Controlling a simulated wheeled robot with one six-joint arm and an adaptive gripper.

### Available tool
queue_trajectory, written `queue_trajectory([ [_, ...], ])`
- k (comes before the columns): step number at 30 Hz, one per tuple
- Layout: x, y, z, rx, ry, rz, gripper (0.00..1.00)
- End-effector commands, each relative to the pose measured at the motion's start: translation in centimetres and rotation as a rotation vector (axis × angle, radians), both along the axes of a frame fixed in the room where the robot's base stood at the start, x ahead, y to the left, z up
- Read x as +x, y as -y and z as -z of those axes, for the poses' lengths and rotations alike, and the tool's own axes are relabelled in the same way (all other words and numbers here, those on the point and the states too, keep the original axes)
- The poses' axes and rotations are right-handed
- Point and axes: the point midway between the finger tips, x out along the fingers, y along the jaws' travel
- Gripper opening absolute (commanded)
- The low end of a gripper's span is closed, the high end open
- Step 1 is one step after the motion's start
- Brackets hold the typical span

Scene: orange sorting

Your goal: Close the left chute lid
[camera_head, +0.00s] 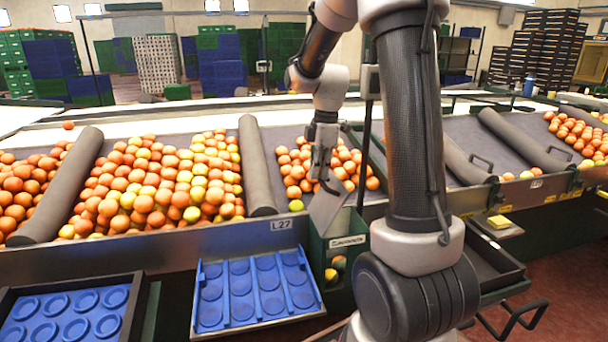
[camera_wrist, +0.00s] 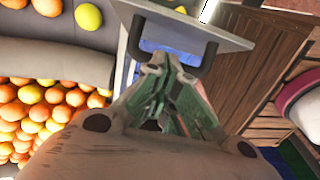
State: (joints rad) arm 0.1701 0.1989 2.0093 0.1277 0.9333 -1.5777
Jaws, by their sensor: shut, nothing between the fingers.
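The left chute lid (camera_head: 326,208) is a grey plate at the top of a green chute box (camera_head: 343,248) in the middle of the head view. It looks tilted up, and some oranges show in the opening lower on the box. In the wrist view the lid (camera_wrist: 195,24) is a pale plate with a dark U-shaped handle (camera_wrist: 136,38). My gripper (camera_head: 321,178) points down just above the lid. In the wrist view my gripper (camera_wrist: 165,72) is shut and empty, its tips between the handle's two legs. I cannot tell whether they touch.
Oranges (camera_head: 150,185) fill the sloped belt, split by grey padded dividers (camera_head: 256,165). A blue tray (camera_head: 255,290) lies left of the chute box. Another handle (camera_head: 483,162) shows farther right. In the wrist view a slatted wooden crate (camera_wrist: 262,65) is at right.

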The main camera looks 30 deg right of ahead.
Motion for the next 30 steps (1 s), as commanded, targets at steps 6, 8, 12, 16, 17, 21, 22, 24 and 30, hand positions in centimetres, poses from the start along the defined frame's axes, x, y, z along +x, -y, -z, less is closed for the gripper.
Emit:
queue_trajectory([
  [6,-0.7,2.8,0.5,0.000,-0.001,0.003,0.00],
  [8,-0.9,3.3,0.7,0.001,-0.002,0.002,0.00],
  [12,-1.2,4.4,1.1,0.001,-0.003,0.001,0.00],
  [16,-1.4,5.0,1.4,0.002,-0.003,0.002,0.00],
  [17,-1.4,5.0,1.4,0.002,-0.003,0.001,0.00],
  [21,-1.5,5.3,1.6,0.002,-0.004,0.000,0.00],
  [22,-1.5,5.3,1.6,0.002,-0.004,0.000,0.00],
  [24,-1.5,5.4,1.7,0.003,-0.003,0.000,0.00],
  [30,-1.5,5.4,1.8,0.003,-0.005,-0.001,0.00],
])
